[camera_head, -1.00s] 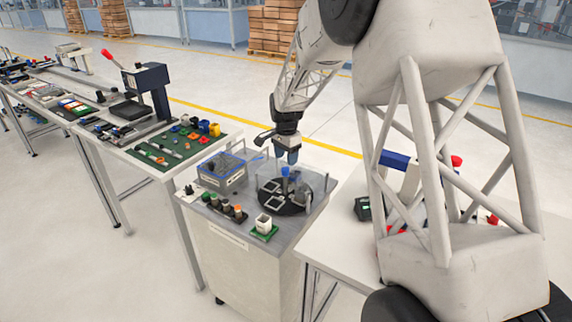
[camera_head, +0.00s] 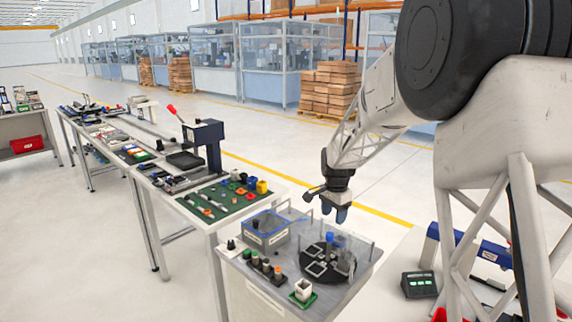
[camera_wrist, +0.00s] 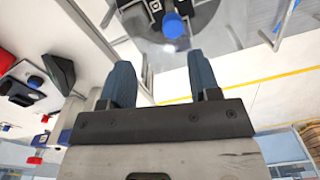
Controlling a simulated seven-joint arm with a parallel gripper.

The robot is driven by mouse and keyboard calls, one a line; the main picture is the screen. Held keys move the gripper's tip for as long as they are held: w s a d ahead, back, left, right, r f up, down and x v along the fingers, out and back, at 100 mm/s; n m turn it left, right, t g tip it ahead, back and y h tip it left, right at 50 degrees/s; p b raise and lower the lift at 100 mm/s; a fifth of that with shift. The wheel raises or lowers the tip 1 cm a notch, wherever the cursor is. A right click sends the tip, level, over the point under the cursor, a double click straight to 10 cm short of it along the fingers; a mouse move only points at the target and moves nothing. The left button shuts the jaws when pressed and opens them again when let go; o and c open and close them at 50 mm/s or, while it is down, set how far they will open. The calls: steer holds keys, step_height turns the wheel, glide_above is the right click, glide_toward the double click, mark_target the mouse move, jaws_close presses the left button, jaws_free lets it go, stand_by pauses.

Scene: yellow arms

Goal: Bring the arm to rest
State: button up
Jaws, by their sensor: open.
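My gripper (camera_head: 335,212) hangs from my white lattice arm, above the small grey cabinet, with its blue fingers pointing down. In the wrist view its two blue fingers (camera_wrist: 163,85) stand apart with nothing between them, so it is open and empty. Below it is a black round plate (camera_head: 327,263) with white square frames and a blue-topped part (camera_head: 329,238). That blue part also shows in the wrist view (camera_wrist: 173,25), beyond the fingertips and apart from them.
Clear upright panels (camera_head: 375,252) stand around the round plate. A grey box (camera_head: 266,232) and a white cup on a green base (camera_head: 303,290) share the cabinet top. A lever press (camera_head: 203,145) stands on the long bench at left. A dark green-lit device (camera_head: 419,284) sits at right.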

steer(key=s+r+n, duration=0.2)
steer(key=s+r, duration=0.2)
steer(key=s, duration=0.3)
steer(key=s+r+n+t, duration=0.1)
steer(key=s+r, duration=0.3)
steer(key=s, duration=0.4)
steer(key=s+r+n, duration=0.2)
steer(key=s+r, duration=0.2)
steer(key=s, duration=0.3)
steer(key=s+f+n+t, duration=0.1)
steer(key=s+n, duration=0.5)
steer(key=s, duration=2)
steer(key=shift+s+a, duration=0.15)
steer(key=shift+f, duration=0.1)
